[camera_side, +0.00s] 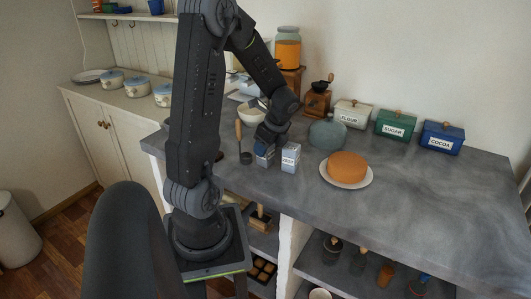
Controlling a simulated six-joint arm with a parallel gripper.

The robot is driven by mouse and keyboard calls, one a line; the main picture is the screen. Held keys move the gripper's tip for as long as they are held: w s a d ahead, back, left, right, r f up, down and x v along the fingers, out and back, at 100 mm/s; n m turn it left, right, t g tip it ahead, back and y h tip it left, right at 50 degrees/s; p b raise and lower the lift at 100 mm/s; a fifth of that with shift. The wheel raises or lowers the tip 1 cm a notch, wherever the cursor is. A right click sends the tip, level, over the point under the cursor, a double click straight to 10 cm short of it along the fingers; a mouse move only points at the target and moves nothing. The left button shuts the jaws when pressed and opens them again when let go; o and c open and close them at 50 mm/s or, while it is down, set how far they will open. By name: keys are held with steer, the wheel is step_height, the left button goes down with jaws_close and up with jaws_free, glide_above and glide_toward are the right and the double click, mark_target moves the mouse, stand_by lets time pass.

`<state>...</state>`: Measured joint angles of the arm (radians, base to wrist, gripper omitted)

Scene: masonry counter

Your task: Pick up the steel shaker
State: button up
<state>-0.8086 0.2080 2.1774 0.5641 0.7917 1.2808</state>
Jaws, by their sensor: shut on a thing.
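My gripper (267,146) points down over the grey counter, among small items near its left part. It is shut on a small blue-and-grey item (264,160), largely covered by the fingers. I cannot tell whether this is the steel shaker, and no other thing in view is clearly a steel shaker. I cannot tell whether the held item touches the counter. A pale box with a dark printed label (290,158) stands just to the right of the gripper.
A small dark pot with a wooden handle (246,158) is close left. An orange cake on a plate (347,167) and a green rounded pot (327,134) stand right. Flour, sugar (395,126) and cocoa tins line the back. The counter's right part (440,190) is clear.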

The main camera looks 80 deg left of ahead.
steer(key=r, duration=0.6)
steer(key=w+r, duration=0.1)
steer(key=r, duration=0.3)
steer(key=w+d+r+n+g+h, duration=0.1)
steer(key=w+d+n, duration=0.2)
steer(key=w+d, duration=0.5)
steer(key=w+d+n+h, duration=0.1)
steer(key=w+d+n, duration=0.25)
steer(key=w, duration=0.85)
step_height(320, 180, down, 4)
steer(key=t+y, duration=0.1)
steer(key=y, duration=0.3)
steer(key=n+t+y, duration=0.1)
steer(key=y, duration=0.4)
steer(key=shift+a+t+y, duration=0.1)
steer(key=shift+t+y, duration=0.2)
steer(key=shift+t, duration=0.1)
steer(key=y, duration=0.2)
steer(key=n+y, duration=0.1)
steer(key=n+t+y, duration=0.1)
steer(key=y, duration=0.1)
steer(key=shift+a+r+y, duration=0.1)
steer(key=shift+r+y, duration=0.2)
steer(key=shift+r, duration=0.05)
steer(key=n+y, duration=0.1)
steer(key=y, duration=0.1)
steer(key=r+n+y, duration=0.1)
steer(key=y, duration=0.1)
steer(key=shift+a+g, duration=0.1)
steer(key=shift+g, duration=0.2)
